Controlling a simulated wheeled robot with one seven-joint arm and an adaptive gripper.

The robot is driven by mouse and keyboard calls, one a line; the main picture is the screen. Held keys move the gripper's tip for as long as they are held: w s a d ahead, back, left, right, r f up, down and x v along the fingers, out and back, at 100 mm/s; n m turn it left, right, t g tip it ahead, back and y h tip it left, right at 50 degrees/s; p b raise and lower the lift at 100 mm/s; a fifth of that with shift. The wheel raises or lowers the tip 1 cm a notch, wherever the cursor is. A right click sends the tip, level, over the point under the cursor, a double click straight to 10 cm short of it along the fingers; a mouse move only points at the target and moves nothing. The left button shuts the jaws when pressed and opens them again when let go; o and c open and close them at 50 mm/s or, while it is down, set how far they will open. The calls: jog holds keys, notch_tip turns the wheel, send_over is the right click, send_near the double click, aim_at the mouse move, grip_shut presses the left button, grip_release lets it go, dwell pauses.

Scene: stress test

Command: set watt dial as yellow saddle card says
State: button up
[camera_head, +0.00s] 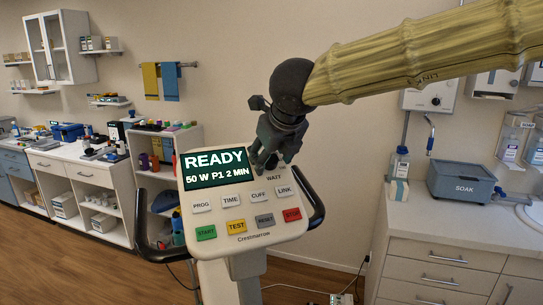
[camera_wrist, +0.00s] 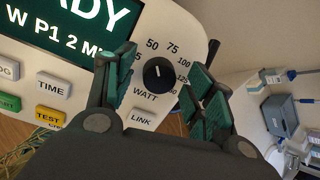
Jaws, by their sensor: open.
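The black watt dial (camera_wrist: 158,74) shows in the wrist view, with printed numbers such as 50, 75 and 100 around it and WATT below. Its white mark points up, roughly toward 50. My gripper (camera_wrist: 161,78) is open, with one finger on each side of the dial; contact cannot be told. In the head view my gripper (camera_head: 266,166) reaches down to the console's upper right and hides the dial. The console display (camera_head: 216,168) reads READY, 50 W P1 2 MIN. No saddle or yellow saddle card is visible in either view.
The console (camera_head: 248,232) has several buttons below the display, including LINK (camera_head: 285,191) close to my gripper. Black handlebars (camera_head: 316,205) flank it. A counter with a SOAK bin (camera_head: 463,183) stands at right, cluttered shelves at left.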

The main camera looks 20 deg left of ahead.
jog(key=v, duration=1.2)
